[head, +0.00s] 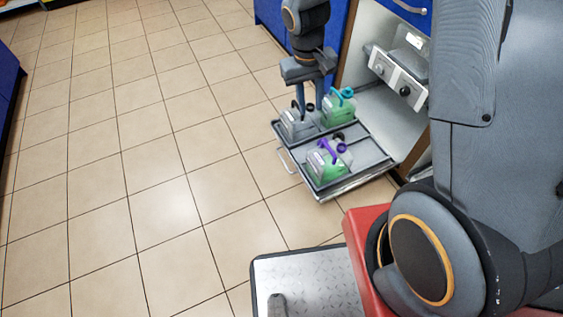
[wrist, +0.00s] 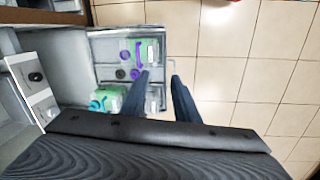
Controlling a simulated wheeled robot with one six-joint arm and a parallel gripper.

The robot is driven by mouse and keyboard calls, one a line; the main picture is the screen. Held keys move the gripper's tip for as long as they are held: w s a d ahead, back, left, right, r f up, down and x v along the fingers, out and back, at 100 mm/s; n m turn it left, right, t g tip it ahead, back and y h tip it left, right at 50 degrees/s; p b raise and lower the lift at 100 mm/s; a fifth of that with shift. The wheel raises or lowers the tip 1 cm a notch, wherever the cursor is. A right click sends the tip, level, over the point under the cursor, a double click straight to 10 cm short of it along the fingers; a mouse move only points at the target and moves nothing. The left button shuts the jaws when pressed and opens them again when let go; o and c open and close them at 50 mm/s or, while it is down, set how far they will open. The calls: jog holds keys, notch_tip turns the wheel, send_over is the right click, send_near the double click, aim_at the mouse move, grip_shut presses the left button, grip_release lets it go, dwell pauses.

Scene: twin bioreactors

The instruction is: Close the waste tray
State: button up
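The waste tray (head: 358,178) is pulled out low from the open cabinet at the right of the head view. Its bar handle (head: 287,160) is on the outer front edge. The tray (wrist: 97,34) also shows in the wrist view, running out from the cabinet. It holds a grey jug (head: 296,126), a green jug with a teal handle (head: 338,110) and a green jug with a purple handle (head: 325,168). My gripper (wrist: 161,76) is open and empty, pointing down above the tray's front side. Its fingers partly hide the tray's front edge and handle.
Inside the cabinet, a grey device with knobs (head: 397,75) stands above the tray. Blue cabinet fronts (head: 270,20) flank the opening. Tiled floor (head: 130,160) in front of the tray is clear. My base is close at the lower right.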

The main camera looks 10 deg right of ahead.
jog(key=w+a+f+b, duration=0.2)
jog(key=w+f+b, duration=0.2)
jog(key=f, duration=1)
jog(key=w+a+f+n+b, duration=0.1)
jog(key=w+f+b, duration=0.3)
jog(key=f, duration=1)
jog(key=w+a+f+n+b, duration=0.1)
jog(key=w+a+f+b, duration=0.2)
jog(key=f+b, duration=0.6)
jog(key=shift+w+f+t+h, duration=0.3)
jog(key=shift+w+f, duration=0.7)
jog(key=shift+f, duration=2.05)
jog(key=shift+c, duration=0.3)
grip_shut()
